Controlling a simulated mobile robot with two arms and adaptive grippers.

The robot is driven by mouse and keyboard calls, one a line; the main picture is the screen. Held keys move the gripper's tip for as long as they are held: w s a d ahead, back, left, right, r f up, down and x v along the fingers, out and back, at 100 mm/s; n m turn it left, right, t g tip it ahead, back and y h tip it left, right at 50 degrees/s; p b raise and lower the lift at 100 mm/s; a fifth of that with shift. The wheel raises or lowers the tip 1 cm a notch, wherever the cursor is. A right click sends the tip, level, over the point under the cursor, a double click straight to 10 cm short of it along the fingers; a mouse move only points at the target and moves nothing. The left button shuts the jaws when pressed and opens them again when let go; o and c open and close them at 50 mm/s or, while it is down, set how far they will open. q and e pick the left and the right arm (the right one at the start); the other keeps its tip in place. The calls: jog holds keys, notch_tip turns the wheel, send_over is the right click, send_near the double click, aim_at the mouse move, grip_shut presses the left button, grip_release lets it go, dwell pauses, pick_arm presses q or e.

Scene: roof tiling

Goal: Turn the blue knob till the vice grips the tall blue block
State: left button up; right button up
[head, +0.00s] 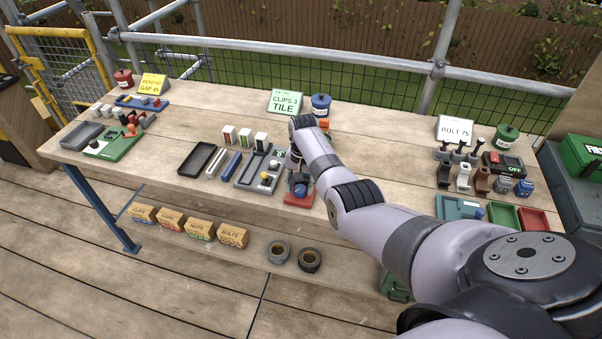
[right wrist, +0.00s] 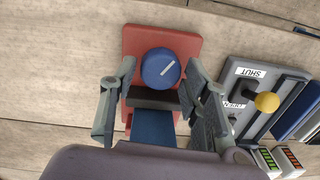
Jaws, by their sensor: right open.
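The blue knob (right wrist: 161,68), with a white line across its top, sits on the red vice (right wrist: 192,47) in the right wrist view. Below the knob there is a dark jaw bar (right wrist: 152,98), then the blue block (right wrist: 153,128), partly hidden by my gripper. I cannot tell whether the jaw touches the block. My right gripper (right wrist: 161,73) is open, with one finger on each side of the knob and a visible gap to it. In the head view, the red vice (head: 298,200) is partly hidden under my right arm. My left gripper is not in view.
Beside the vice stands a grey lever panel (right wrist: 245,75) with a yellow-knobbed lever (right wrist: 267,102) and a SHUT label. A black tray (head: 203,160) and blocks lie left of it in the head view. Bare wood lies right of my arm around (head: 400,130).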

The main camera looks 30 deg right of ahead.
aim_at(302, 188)
notch_tip(302, 188, up, 11)
jog(key=shift+s+r, duration=0.15)
jog(key=shift+r, duration=0.05)
jog(key=shift+d, duration=0.1)
